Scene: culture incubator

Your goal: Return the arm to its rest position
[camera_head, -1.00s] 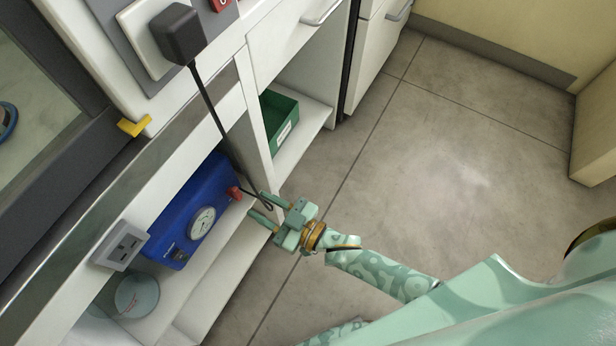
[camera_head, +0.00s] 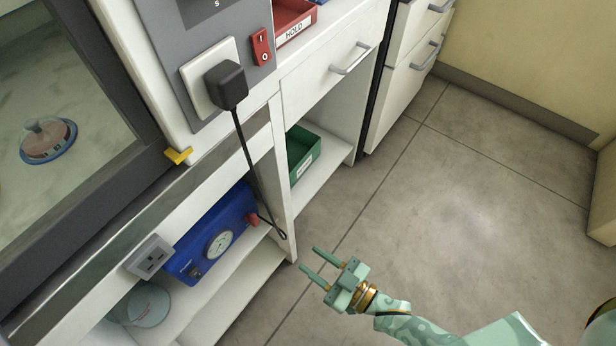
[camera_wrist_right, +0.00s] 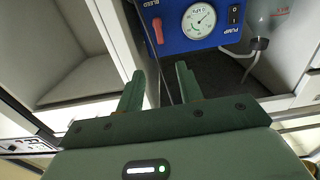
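My right gripper (camera_head: 316,264) is over the floor in front of the open shelf, in the lower middle of the head view. Its two fingers are spread with nothing between them. In the right wrist view the fingers (camera_wrist_right: 158,88) also stand apart and empty, facing the shelf. My left gripper is not in view.
A blue pump box (camera_head: 212,240) with a gauge sits on the shelf beside a clear vessel (camera_head: 148,305). A black plug (camera_head: 228,84) sits in a wall plate, its cord hanging down. A green bin (camera_head: 302,153) stands further back. The floor (camera_head: 450,200) at right is clear.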

